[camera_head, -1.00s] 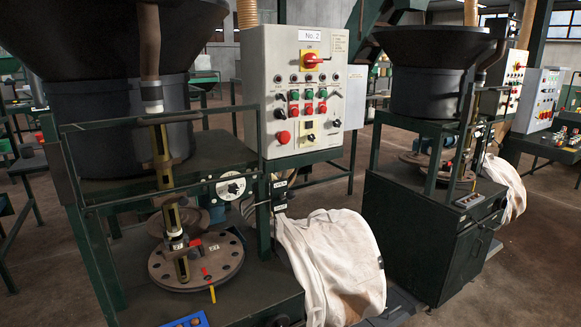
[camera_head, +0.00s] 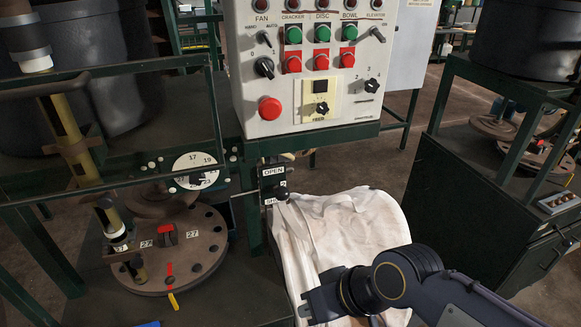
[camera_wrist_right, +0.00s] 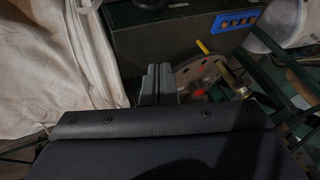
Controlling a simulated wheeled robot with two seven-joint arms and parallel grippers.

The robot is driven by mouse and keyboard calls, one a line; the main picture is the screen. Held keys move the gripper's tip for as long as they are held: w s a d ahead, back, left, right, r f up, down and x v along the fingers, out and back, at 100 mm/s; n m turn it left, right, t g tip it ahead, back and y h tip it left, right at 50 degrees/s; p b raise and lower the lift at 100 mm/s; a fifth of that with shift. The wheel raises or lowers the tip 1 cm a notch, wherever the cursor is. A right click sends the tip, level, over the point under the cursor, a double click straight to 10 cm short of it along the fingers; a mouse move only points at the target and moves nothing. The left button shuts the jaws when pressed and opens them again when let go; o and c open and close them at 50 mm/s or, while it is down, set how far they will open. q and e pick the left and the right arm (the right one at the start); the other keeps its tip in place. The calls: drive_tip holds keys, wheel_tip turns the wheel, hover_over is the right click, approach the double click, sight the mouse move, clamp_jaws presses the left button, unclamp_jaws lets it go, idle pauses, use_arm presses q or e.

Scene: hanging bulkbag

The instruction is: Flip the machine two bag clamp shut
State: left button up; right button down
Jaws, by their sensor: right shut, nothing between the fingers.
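The bag clamp (camera_head: 275,185) is a small dark unit on the machine's post, with an OPEN label above and a partly hidden label starting "SH" below. Its black lever knob (camera_head: 282,193) sticks out beside the lower label. The white bag (camera_head: 345,235) hangs just below and to the right of it. My right gripper (camera_head: 304,309) is below the clamp, in front of the bag's lower part, apart from the lever. In the wrist view its fingers (camera_wrist_right: 157,82) are together and empty. The lever cannot be made out there. My left gripper is not in view.
The control panel (camera_head: 310,70) with buttons and knobs is above the clamp. A round disc (camera_head: 180,255) with red and yellow handles lies on the machine top to the left. Green frame bars stand around it. Another machine (camera_head: 490,190) stands at the right, with open floor between.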

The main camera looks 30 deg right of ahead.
drive_tip(key=m+h+p, duration=0.2)
drive_tip(key=h+p, duration=0.1)
drive_tip(key=p, duration=0.1)
approach(286, 188)
wheel_tip(286, 188, up, 4)
drive_tip(key=shift+w+a+f, duration=0.1)
drive_tip(key=shift+f, duration=0.05)
drive_tip(key=x, duration=1)
drive_tip(key=shift+f+p, duration=0.1)
drive_tip(key=shift+p, duration=0.25)
